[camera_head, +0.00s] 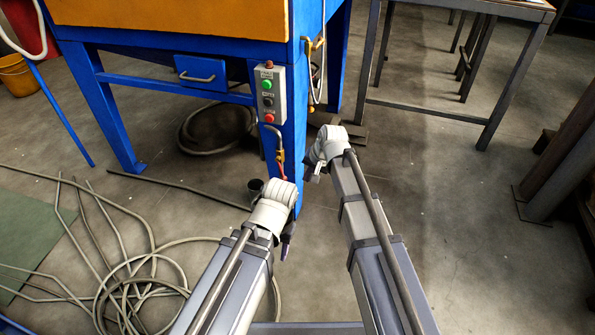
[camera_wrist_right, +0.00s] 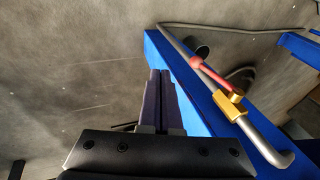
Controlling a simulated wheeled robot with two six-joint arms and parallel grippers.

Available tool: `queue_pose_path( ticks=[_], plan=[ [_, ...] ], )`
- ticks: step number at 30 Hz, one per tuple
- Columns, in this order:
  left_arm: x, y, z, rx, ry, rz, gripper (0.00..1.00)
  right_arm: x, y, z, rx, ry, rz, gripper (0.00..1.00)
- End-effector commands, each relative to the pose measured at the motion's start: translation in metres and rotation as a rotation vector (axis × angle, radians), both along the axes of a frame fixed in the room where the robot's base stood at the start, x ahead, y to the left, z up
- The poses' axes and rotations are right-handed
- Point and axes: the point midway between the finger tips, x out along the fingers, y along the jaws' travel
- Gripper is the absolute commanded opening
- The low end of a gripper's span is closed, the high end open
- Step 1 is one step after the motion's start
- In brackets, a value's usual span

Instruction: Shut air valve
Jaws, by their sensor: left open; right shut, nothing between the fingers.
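The air valve is a brass body (camera_wrist_right: 232,106) on a grey pipe, with a red lever (camera_wrist_right: 200,72) running at a slight angle beside the pipe. In the head view the brass valve (camera_head: 280,155) is on the blue cabinet leg, and its red lever (camera_head: 284,172) points down. My right gripper (camera_wrist_right: 158,75) is shut and empty, left of the lever and apart from it. In the head view my right gripper (camera_head: 308,175) is just right of the leg. My left gripper (camera_head: 287,245) is lower, near the leg's foot, open, its fingertips small and dark.
A control box (camera_head: 268,93) with green and red buttons is above the valve on the blue leg (camera_head: 294,110). Coiled hoses (camera_head: 140,290) lie on the floor at left. A metal table (camera_head: 440,112) stands behind at right.

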Motion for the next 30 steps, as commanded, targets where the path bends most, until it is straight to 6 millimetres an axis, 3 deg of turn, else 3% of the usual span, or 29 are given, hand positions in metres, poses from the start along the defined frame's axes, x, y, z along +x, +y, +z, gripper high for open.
queue_pose_path(
  ticks=[6, 12, 30],
  plan=[
    [0.000, 0.000, 0.013, 0.000, 0.001, 0.000, 0.50, -0.024, -0.039, 0.013, 0.002, 0.001, -0.002, 0.00],
    [0.000, 0.000, 0.017, 0.000, 0.001, 0.000, 0.50, -0.035, -0.059, 0.017, 0.001, 0.001, -0.001, 0.00],
    [0.000, 0.000, 0.018, 0.000, 0.001, 0.000, 0.50, -0.037, -0.065, 0.018, 0.001, 0.000, 0.001, 0.00]
  ],
)
